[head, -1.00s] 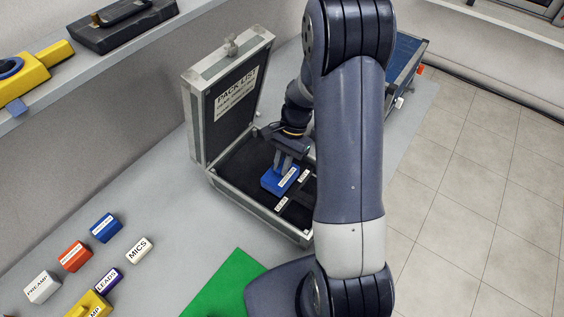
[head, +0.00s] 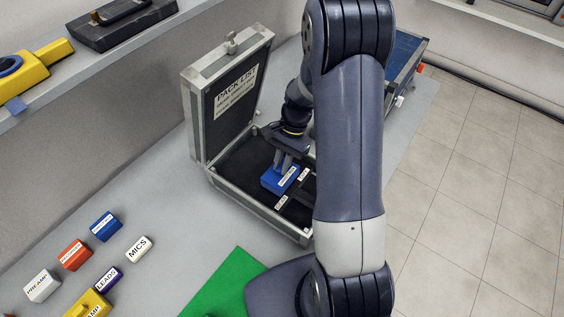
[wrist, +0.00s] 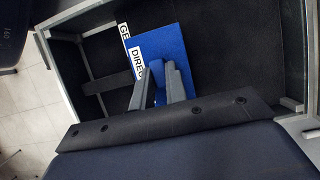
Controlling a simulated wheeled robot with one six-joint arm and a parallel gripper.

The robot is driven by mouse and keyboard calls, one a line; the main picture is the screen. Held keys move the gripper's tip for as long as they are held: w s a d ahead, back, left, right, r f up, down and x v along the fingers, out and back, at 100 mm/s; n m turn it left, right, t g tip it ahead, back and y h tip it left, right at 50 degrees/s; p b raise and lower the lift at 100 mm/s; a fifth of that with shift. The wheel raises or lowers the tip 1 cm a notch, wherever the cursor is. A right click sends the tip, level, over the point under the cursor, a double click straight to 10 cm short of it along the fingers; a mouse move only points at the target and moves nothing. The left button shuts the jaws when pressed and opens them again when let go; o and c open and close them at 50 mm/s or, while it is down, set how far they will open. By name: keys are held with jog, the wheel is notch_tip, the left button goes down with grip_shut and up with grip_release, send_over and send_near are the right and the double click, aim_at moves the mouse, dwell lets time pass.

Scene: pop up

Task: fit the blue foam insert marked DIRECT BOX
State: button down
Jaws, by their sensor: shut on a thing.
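The blue foam insert (head: 274,184) is inside the open flight case (head: 226,187), towards the middle of its dark interior. In the wrist view the insert (wrist: 165,50) shows a white label reading "DIREC", the rest hidden by a finger. My gripper (head: 283,161) is above the insert, its fingers pointing down and shut on it. In the wrist view my gripper (wrist: 160,92) has both grey fingers on the insert's near part. The insert lies beside a strip with white labels. Whether it is fully seated on the case floor I cannot tell.
The case lid (head: 230,95) stands upright with a "PACK LIST" sheet. Several labelled blocks, among them MICS (head: 139,249) and LEADS (head: 108,278), lie on the grey table at left. A green mat (head: 225,285) is in front. My arm hides the case's right side.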

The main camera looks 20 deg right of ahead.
jog(key=shift+f+b, duration=1.25)
jog(key=shift+f, duration=0.55)
jog(key=shift+f, duration=0.1)
jog(key=c, duration=1.3)
grip_release()
jog(key=shift+c, duration=0.2)
jog(key=v, duration=1.1)
jog(key=shift+f, duration=0.1)
